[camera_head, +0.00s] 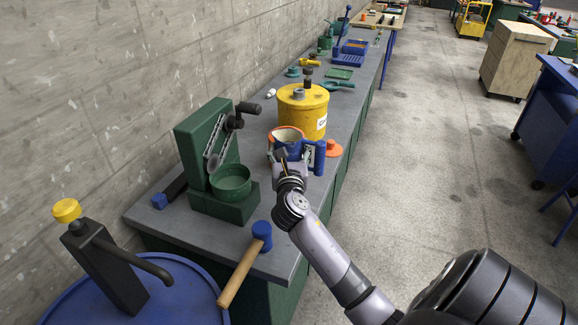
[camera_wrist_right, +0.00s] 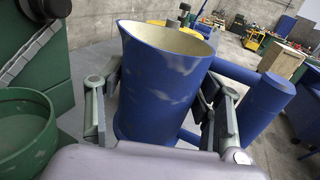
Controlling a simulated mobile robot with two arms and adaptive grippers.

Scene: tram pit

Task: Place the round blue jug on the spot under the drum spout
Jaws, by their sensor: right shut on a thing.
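The round blue jug (camera_head: 287,142) has a cream inside and a thick blue handle at its right. My right gripper (camera_head: 290,160) is shut on its body, with a finger on each side. The wrist view shows the jug (camera_wrist_right: 160,90) close up, roughly upright, with the handle (camera_wrist_right: 265,106) beside the right finger. I cannot tell whether its base touches the bench. A black spout (camera_head: 140,261) with a yellow knob (camera_head: 66,210) rises from a blue drum (camera_head: 185,270) at the lower left. The spot under it cannot be made out. My left gripper is not in view.
The grey bench (camera_head: 180,232) carries a green press with a bowl (camera_head: 231,182), a blue-headed mallet (camera_head: 245,262) overhanging the front, a yellow canister (camera_head: 303,112) behind the jug, and an orange disc (camera_head: 334,148). The aisle floor (camera_head: 425,170) at right is clear.

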